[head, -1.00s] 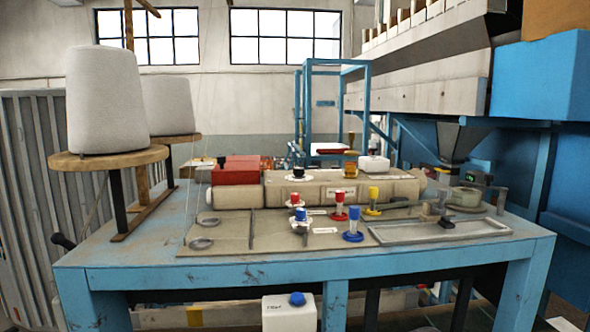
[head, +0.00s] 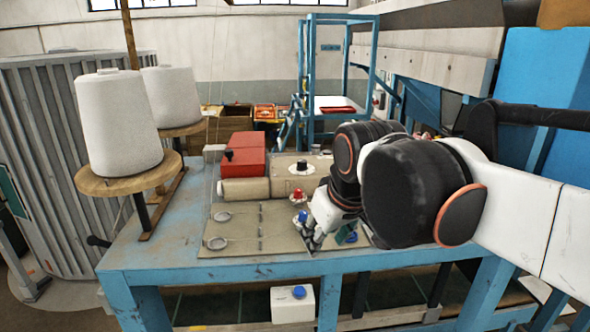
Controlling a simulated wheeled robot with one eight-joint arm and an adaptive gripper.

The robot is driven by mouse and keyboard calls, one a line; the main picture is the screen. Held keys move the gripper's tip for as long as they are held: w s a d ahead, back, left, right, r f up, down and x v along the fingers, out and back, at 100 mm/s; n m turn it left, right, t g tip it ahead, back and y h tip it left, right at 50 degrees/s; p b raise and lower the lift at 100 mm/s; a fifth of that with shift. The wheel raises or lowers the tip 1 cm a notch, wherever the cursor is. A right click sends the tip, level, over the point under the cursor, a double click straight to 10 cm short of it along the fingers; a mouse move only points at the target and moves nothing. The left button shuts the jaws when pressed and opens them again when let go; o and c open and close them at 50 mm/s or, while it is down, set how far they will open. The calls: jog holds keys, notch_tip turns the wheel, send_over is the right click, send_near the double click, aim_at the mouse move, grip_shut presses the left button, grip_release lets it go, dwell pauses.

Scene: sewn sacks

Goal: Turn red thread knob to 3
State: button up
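The red knob (head: 298,194) stands upright on a pale round dial on the machine's flat plate (head: 235,245); its numbers are too small to read. A blue knob (head: 302,216) is just in front of it. My gripper (head: 309,238) points down over the plate, close to the blue knob and in front and right of the red knob. Its fingers are small and partly merge with the knob behind, so I cannot tell whether they are open or touching anything. My arm hides the coloured levers to the right, except for a bit of blue (head: 351,237).
A black knob (head: 301,165) sits on the beige housing behind. A red box (head: 243,154) is at the housing's left. White thread cones (head: 117,122) stand on wooden discs at left. A white box with a blue button (head: 292,303) hangs below the table's front edge.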

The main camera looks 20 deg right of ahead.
jog(key=w+d+r+n+g, duration=0.15)
jog(key=w+r, duration=0.35)
jog(key=w, duration=0.5)
jog(key=w+d+r+n+g, duration=0.1)
jog(key=w+r+n, duration=0.3)
jog(key=w, duration=0.6)
jog(key=n+g, duration=0.3)
jog(key=n, duration=0.1)
send_over(298, 189)
notch_tip(298, 189, down, 4)
jog(key=shift+m, duration=0.25)
notch_tip(298, 189, down, 14)
jog(key=p, duration=0.2)
jog(key=shift+s+r+p, duration=0.15)
jog(key=shift+r+p, duration=0.1)
jog(key=shift+p, duration=0.15)
jog(key=shift+c, duration=0.2)
grip_shut()
